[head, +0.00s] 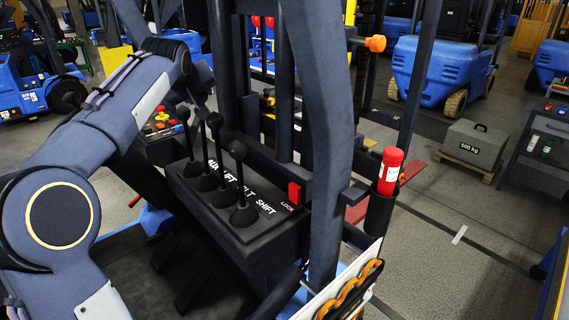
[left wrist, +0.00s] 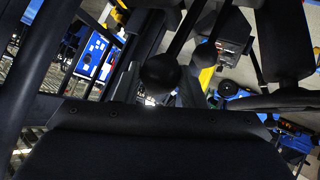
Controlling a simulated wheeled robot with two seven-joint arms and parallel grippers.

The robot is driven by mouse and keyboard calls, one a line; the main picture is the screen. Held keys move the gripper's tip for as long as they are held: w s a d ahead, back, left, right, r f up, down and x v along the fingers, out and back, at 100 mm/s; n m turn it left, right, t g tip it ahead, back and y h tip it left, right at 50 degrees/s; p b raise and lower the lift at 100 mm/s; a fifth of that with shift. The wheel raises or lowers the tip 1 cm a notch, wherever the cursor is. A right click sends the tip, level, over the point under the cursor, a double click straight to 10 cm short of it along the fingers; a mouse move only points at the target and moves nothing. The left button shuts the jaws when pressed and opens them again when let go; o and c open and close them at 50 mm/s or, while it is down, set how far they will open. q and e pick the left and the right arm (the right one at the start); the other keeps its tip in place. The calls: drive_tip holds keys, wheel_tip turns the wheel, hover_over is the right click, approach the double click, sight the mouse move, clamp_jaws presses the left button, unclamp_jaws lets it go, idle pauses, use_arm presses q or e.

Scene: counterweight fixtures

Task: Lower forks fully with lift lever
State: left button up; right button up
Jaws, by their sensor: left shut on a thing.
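The lift lever (head: 202,150) is the second from the left of a row of black levers on a dark console marked AUX, LIFT, TILT, SHIFT. It stands nearly upright, and its top meets my left gripper (head: 194,97). The gripper is partly hidden behind my own arm in the head view. In the left wrist view, a round black knob (left wrist: 162,75) sits between the fingers of my left gripper (left wrist: 158,88), which is shut on it. The forks cannot be made out clearly in either view. My right gripper is not in view.
The tilt lever (head: 214,121) and shift lever (head: 237,150) stand close to the right of the held lever; the AUX lever (head: 183,112) is on its left. A red LOCK switch (head: 294,193) and a red cylinder (head: 390,171) in a holder are farther right. Dark mast posts rise behind.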

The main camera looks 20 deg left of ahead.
use_arm(q)
drive_tip(key=w+d, duration=0.2)
drive_tip(key=w, duration=0.1)
drive_tip(key=w+f, duration=0.1)
drive_tip(key=w, duration=0.1)
drive_tip(key=shift+d, duration=0.4)
drive_tip(key=shift+o, duration=0.2)
drive_tip(key=shift+w+d+f, duration=0.1)
drive_tip(key=shift+w+d, duration=0.15)
drive_tip(key=shift+w, duration=0.35)
drive_tip(key=shift+c, duration=0.2)
drive_tip(key=shift+o, duration=0.2)
drive_tip(key=shift+r, duration=0.25)
drive_tip(key=s+a, duration=0.1)
drive_tip(key=s, duration=0.1)
drive_tip(key=s+a+b, duration=0.1)
drive_tip(key=s, duration=0.1)
drive_tip(key=s+a, duration=0.1)
drive_tip(key=s, duration=0.1)
drive_tip(key=shift+s+a+r+b, duration=0.25)
drive_tip(key=shift+s+r+b, duration=0.15)
drive_tip(key=shift+c, duration=0.2)
drive_tip(key=shift+s+a, duration=0.2)
drive_tip(key=shift+s, duration=0.2)
drive_tip(key=o, duration=0.8)
